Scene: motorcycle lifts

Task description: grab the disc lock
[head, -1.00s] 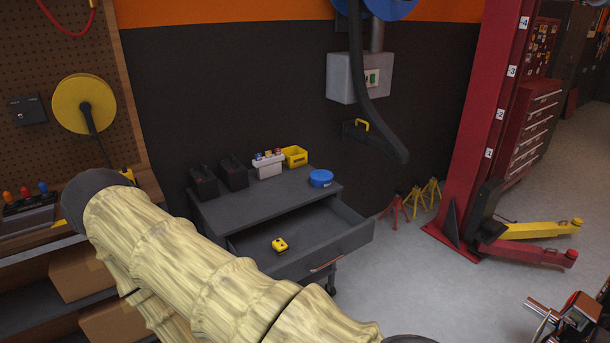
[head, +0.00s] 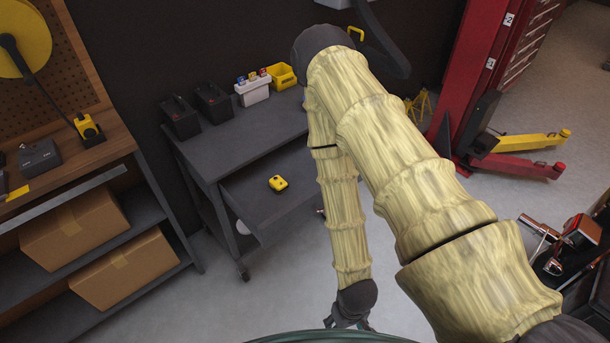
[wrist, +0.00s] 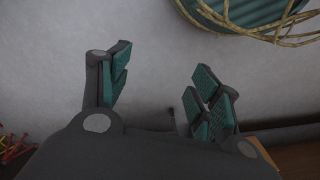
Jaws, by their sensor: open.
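The disc lock, a small yellow block with a dark spot (head: 278,183), lies in the open drawer (head: 240,200) of a dark grey workbench cart (head: 235,140). It does not show in the wrist view. My gripper (head: 350,325) hangs low over the floor, to the lower right of the drawer in the head view and well apart from the lock. In the wrist view my gripper (wrist: 158,88) is open, with teal-padded fingers spread and bare floor between them. My arm hides the drawer's right part.
Two black boxes (head: 196,110), a white bottle holder (head: 252,90) and a yellow bin (head: 281,76) stand on the cart top. Shelving with cardboard boxes (head: 75,225) is at left. A red lift post (head: 480,70) stands at right. A teal round thing with tan cords (wrist: 250,12) is near my gripper.

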